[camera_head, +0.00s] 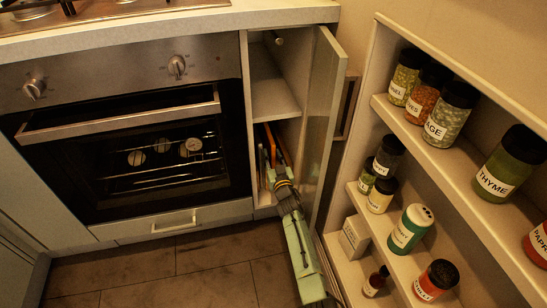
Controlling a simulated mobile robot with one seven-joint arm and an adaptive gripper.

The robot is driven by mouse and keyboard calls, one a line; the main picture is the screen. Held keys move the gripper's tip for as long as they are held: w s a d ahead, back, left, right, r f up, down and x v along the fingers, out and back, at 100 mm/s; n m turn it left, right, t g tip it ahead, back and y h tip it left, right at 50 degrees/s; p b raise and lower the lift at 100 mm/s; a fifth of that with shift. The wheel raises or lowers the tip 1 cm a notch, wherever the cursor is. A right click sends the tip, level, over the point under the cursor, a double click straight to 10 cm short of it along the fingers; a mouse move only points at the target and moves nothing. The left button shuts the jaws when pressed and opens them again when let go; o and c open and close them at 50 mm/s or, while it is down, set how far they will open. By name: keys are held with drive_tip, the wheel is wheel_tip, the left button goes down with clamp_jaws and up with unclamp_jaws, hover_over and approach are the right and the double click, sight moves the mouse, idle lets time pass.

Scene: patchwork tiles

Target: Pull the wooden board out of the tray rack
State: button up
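The narrow cabinet beside the oven is open, and its lower compartment holds upright, thin boards. One orange-brown wooden board (271,146) stands on edge there, seen almost edge-on. The tray rack itself is hard to make out in the dark compartment. My gripper (272,174) reaches into the lower compartment from the front, at the near lower end of the boards. My green arm runs from it down to the bottom of the view. The fingertips are small and partly hidden, so I cannot tell whether they are closed or touch the board.
The open cabinet door (323,120) stands close to the right of my arm. A spice shelf (455,165) with several jars is at the right. The closed oven (130,150) with its handle is at the left. The tiled floor (170,275) in front is clear.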

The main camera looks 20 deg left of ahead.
sight(273, 159)
clamp_jaws()
idle(0.7)
idle(1.3)
drive_tip(key=shift+r, duration=0.2)
drive_tip(key=shift+p+v, duration=1.4)
drive_tip(key=shift+p, duration=0.65)
drive_tip(key=shift+s+f, duration=0.1)
drive_tip(key=shift+s, duration=0.15)
